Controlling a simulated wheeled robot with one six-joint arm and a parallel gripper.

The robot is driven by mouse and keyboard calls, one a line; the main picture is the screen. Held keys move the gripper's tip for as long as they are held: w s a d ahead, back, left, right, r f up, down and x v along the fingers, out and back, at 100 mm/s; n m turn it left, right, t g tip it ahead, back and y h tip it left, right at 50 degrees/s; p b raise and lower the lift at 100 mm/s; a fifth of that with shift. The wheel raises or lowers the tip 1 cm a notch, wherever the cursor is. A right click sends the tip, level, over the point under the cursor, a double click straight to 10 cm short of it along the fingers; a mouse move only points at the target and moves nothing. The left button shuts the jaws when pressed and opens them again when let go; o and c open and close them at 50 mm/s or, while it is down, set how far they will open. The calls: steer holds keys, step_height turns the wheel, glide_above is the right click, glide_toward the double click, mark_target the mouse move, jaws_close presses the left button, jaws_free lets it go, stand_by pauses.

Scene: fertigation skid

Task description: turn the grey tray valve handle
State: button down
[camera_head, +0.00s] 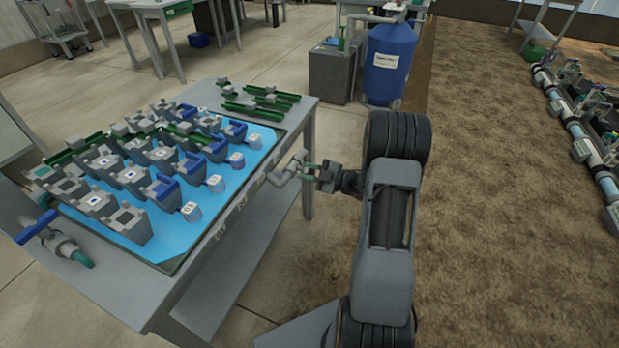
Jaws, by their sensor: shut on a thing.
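The grey tray valve handle (285,174) sticks out from the right edge of the table, beside the blue tray. My gripper (308,171) reaches it from the right and is shut on its outer end. The fingers, with greenish tips, cover part of that end. The exact angle of the handle is hard to tell at this size.
The grey table (215,262) holds a blue tray (172,243) with several grey and blue units. A valve with a blue handle (37,226) is at its left corner. A blue tank (388,62) stands behind. Bare soil lies to the right.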

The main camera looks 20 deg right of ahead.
steer(key=n+b, duration=0.3)
steer(key=f+n+b, duration=0.1)
steer(key=n+b, duration=0.2)
steer(key=b, duration=0.1)
steer(key=shift+a, duration=0.1)
steer(key=n+b, duration=0.2)
steer(key=b, duration=0.1)
steer(key=shift+r, duration=0.1)
steer(key=shift+r+n+b, duration=0.1)
steer(key=shift+n+b, duration=0.25)
steer(key=shift+n, duration=0.15)
steer(key=c, duration=1)
jaws_free()
steer(key=shift+c, duration=0.2)
steer(key=p+v, duration=0.3)
steer(key=v, duration=1.1)
steer(key=shift+a, duration=0.1)
